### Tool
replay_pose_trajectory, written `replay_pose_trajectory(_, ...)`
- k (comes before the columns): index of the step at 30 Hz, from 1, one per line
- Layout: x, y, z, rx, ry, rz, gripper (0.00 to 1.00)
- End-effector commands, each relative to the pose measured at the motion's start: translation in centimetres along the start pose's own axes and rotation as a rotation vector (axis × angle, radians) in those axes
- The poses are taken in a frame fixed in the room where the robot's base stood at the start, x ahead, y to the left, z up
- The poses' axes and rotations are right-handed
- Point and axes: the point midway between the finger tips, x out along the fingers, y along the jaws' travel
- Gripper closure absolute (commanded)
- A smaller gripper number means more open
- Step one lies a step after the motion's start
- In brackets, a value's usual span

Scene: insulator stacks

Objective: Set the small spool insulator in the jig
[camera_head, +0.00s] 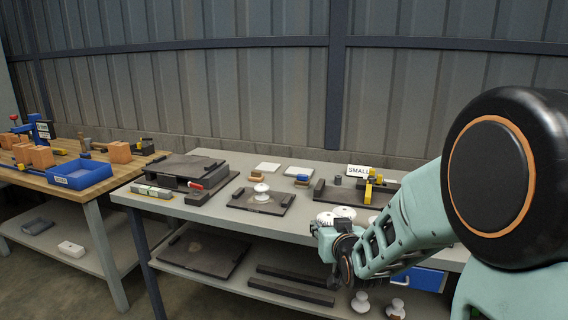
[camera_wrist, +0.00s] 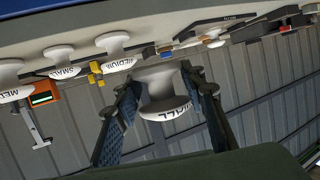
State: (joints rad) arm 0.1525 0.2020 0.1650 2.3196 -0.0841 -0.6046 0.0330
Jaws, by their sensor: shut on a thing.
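My gripper (camera_wrist: 158,78) is shut on a white spool insulator (camera_wrist: 167,103), one finger on each side. Its rim lettering is partly visible and reads like SMALL. In the head view my gripper (camera_head: 328,228) is over the table's front edge, with the white spool (camera_head: 325,217) at its tips. A dark fixture plate (camera_head: 335,197) with a yellow clamp (camera_head: 370,186) and a SMALL sign (camera_head: 359,170) lies behind the gripper, apparently the jig. My arm hides its right part. The wrist view is tilted, and the jig's seat is not clear in it.
Another dark plate (camera_head: 282,208) holds a white insulator (camera_head: 262,191) to the left. The wrist view shows spools marked SMALL (camera_wrist: 60,60) and MEDIUM (camera_wrist: 114,43). A black raised block (camera_head: 180,168) stands farther left. A blue bin (camera_head: 80,173) is on the wooden bench.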

Motion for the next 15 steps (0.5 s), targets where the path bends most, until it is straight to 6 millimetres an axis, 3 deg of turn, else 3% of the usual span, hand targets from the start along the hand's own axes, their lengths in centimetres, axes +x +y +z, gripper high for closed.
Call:
replay_pose_trajectory(4,-1.4,1.9,1.9,0.009,-0.008,0.075,0.93)
replay_pose_trajectory(6,-1.8,1.8,0.0,0.008,-0.004,0.07,0.93)
replay_pose_trajectory(15,-3.4,1.8,-4.6,0.009,-0.004,0.069,0.93)
